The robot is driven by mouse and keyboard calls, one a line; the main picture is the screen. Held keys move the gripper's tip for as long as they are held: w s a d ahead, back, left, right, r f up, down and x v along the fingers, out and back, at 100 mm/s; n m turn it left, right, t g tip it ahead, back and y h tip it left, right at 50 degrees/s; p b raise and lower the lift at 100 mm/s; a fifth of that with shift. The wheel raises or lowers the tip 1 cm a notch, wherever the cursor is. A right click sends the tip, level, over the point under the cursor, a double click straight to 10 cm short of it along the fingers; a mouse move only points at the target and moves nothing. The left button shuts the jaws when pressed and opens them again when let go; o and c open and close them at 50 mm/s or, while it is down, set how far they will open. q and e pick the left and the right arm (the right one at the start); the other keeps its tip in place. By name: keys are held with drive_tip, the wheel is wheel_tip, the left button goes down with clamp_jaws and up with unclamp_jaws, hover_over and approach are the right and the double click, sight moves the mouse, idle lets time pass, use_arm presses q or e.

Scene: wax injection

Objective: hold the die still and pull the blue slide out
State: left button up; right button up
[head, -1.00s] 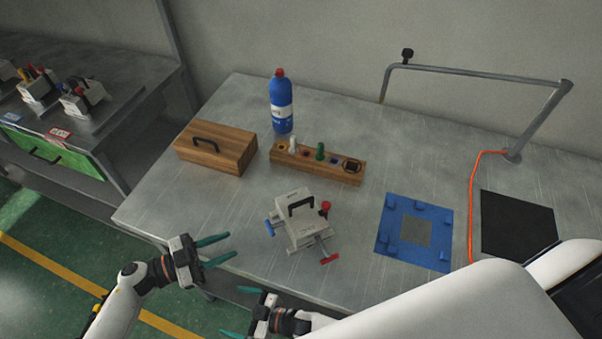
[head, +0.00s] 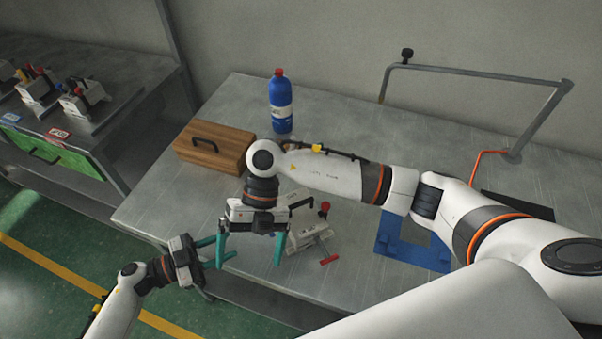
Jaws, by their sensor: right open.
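The die (head: 310,238) is a light grey block with a black handle, a red knob and a red-handled slide (head: 329,260). It sits near the table's front edge, its left part hidden behind my right gripper (head: 249,262).
A wooden box (head: 214,147) and a blue bottle (head: 281,108) stand behind. A metal frame (head: 480,75) stands at the back right.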

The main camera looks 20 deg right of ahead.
sight(300, 211)
drive_tip(key=w+d+r+t+h, duration=0.1)
drive_tip(key=w+d+r+t, duration=0.1)
drive_tip(key=d, duration=0.2)
drive_tip(key=w+d+r+t+h, duration=0.2)
drive_tip(key=w+d+r, duration=0.1)
drive_tip(key=d, duration=0.2)
drive_tip(key=w+d+r+t+h, duration=0.2)
drive_tip(key=d+r, duration=0.1)
drive_tip(key=d, duration=0.1)
drive_tip(key=shift+w+d+r+n+t, duration=0.2)
drive_tip(key=shift+d+n+t, duration=0.05)
drive_tip(key=shift+n+t, duration=0.05)
use_arm(q)
drive_tip(key=shift+a, duration=0.1)
use_arm(e)
wheel_tip(300, 211, down, 12)
drive_tip(key=shift+r, duration=0.1)
